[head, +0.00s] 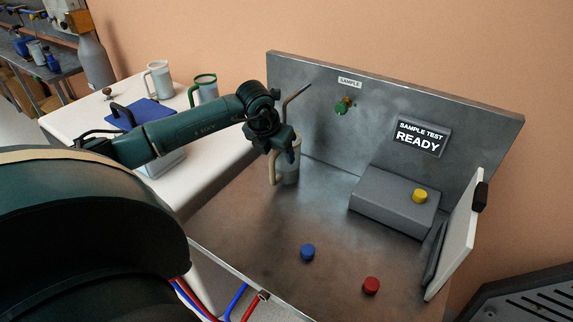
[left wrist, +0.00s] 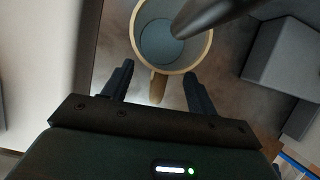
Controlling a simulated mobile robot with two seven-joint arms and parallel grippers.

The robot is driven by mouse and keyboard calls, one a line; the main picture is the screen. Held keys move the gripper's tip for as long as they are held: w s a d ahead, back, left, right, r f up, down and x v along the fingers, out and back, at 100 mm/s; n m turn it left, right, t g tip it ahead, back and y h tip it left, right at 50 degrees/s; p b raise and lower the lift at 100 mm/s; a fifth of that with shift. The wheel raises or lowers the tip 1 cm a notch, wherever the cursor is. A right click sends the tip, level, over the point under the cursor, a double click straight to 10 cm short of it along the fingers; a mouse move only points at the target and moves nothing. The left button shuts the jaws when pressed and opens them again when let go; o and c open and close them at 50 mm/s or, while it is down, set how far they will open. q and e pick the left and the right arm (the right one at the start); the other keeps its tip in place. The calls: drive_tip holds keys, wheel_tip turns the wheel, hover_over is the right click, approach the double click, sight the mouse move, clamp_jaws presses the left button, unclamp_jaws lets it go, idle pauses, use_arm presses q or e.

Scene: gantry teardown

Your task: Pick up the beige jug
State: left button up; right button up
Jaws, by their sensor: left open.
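The beige jug (head: 290,167) is grey-bodied with a beige handle and rim. It stands upright on the metal bench below a bent spout (head: 296,93). My left gripper (head: 279,147) is above the jug's handle side, pointing down. In the left wrist view the jug (left wrist: 172,42) is at the top, with its handle (left wrist: 158,88) between the open fingers of my left gripper (left wrist: 158,85). I cannot tell whether the fingers touch the handle. The spout (left wrist: 212,12) hides part of the jug's mouth. My right gripper is not in view.
A grey block (head: 395,205) with a yellow cap stands to the right, below a "SAMPLE TEST READY" sign (head: 420,137). Blue (head: 307,252) and red (head: 371,285) caps are at the front. Two other jugs stand on the white table (head: 205,165).

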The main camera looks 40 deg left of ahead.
use_arm(q)
clamp_jaws()
idle(0.5)
idle(0.8)
